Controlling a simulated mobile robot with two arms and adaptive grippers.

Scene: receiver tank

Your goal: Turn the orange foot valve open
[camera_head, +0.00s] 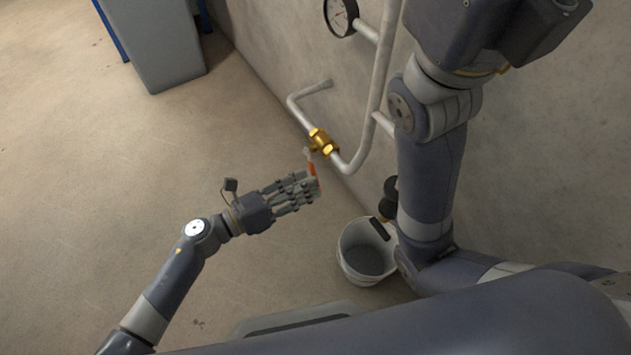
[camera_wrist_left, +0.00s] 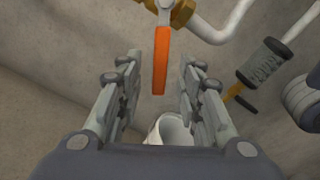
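The orange valve handle (camera_head: 312,167) hangs from a brass valve (camera_head: 323,142) on a pale pipe low on the wall. My left gripper (camera_head: 312,184) is at the handle, and its fingers partly cover it in the head view. In the left wrist view the orange handle (camera_wrist_left: 161,62) shows between the open fingers (camera_wrist_left: 158,90) of my left gripper, with gaps on both sides. The brass valve (camera_wrist_left: 181,12) is at the top there. My right arm reaches up at the upper right of the head view; its fingertips are not visible.
A white bucket (camera_head: 366,252) stands on the floor by the wall, below and right of the valve. A round gauge (camera_head: 340,16) is on the pipework above. A grey cabinet (camera_head: 155,45) stands at the upper left. The floor at left is clear.

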